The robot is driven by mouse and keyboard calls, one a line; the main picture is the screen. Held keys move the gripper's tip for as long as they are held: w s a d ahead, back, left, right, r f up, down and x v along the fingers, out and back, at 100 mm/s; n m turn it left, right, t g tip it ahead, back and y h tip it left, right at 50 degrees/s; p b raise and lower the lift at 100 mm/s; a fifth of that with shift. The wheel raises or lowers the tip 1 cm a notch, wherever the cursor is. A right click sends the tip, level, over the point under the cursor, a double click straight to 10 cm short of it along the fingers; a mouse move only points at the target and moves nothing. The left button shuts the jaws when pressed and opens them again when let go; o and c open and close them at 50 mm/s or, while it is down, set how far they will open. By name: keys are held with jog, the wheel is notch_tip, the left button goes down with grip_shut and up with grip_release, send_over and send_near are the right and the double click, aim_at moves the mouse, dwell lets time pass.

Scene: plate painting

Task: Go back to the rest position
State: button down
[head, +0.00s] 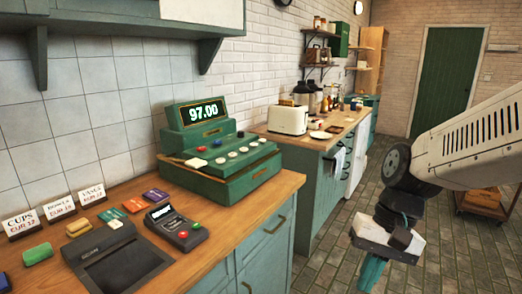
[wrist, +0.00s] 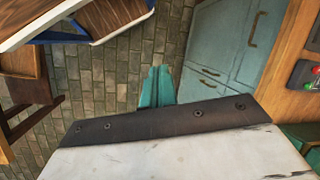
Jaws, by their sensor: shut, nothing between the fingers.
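My gripper (head: 371,273) hangs at the lower right of the head view, off to the right of the counter and over the brick floor. Its teal fingers point down and are together, with nothing between them. In the wrist view my gripper (wrist: 157,72) shows as two teal fingers side by side, over the floor beside the blue-green cabinets (wrist: 215,60). The fingertips touch nothing that I can see.
A wooden counter (head: 235,215) carries a green cash register (head: 220,150) reading 97.00, a card terminal (head: 176,229), price signs and several coloured blocks. A white toaster (head: 287,120) stands farther back. The brick floor (head: 325,250) is open towards the green door (head: 445,80).

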jog(key=s+d+r+n+t+h, duration=0.1)
jog(key=s+d+r, duration=0.2)
jog(key=s, duration=0.2)
jog(key=s+d+r+n+t+h, duration=0.1)
jog(key=s+d+r+t+h, duration=0.1)
jog(key=s+d+r, duration=0.1)
jog(key=shift+s+d+r+t, duration=0.3)
jog(key=shift+s+d, duration=0.35)
jog(key=shift+s, duration=0.7)
dwell(0.4)
